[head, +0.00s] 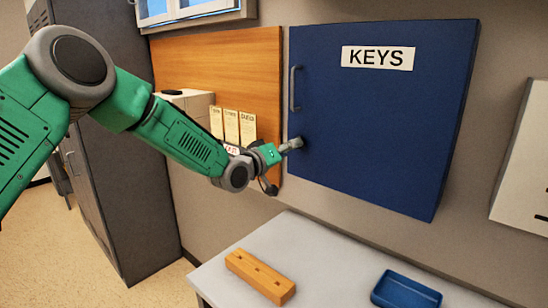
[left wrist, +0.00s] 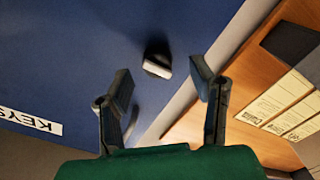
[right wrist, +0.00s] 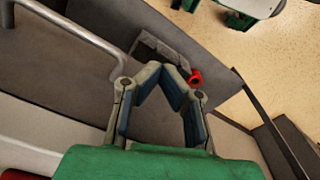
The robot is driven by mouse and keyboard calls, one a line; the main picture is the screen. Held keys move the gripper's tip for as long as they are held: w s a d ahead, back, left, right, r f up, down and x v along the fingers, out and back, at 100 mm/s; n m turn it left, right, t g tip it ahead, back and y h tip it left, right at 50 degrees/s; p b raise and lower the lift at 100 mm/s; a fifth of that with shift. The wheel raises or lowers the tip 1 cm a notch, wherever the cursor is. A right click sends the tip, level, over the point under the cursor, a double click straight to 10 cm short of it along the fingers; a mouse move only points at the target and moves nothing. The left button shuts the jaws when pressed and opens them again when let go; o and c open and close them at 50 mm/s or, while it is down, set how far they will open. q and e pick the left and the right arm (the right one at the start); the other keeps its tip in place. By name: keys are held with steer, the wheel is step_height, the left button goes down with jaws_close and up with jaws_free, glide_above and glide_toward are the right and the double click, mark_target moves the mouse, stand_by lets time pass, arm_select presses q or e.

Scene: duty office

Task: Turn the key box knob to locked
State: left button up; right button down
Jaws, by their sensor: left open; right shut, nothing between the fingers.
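The blue key box (head: 385,120), labelled KEYS, is on the wall with its door closed. In the left wrist view, its knob (left wrist: 157,67) is a dark round base with a pale grey bar, on the blue door (left wrist: 80,60). My left gripper (head: 292,146) is at the door's lower left, below the handle, and mostly covers the knob in the head view. In the left wrist view, my left gripper (left wrist: 163,82) is open, its fingers on either side of the knob with gaps. My right gripper (right wrist: 167,70) is shut and empty, away from the box.
A wooden board (head: 255,75) with paper tags (head: 231,124) is left of the box. A vertical handle (head: 294,88) sticks out from the door above the knob. Below, a pale table (head: 330,270) holds a wooden block (head: 260,276) and a blue tray (head: 405,292). A dark cabinet stands left.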

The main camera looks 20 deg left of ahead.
arm_select(q)
steer(key=v, duration=0.8)
steer(key=shift+s+a+f, duration=0.15)
steer(key=shift+s+a, duration=0.1)
steer(key=shift+s, duration=0.05)
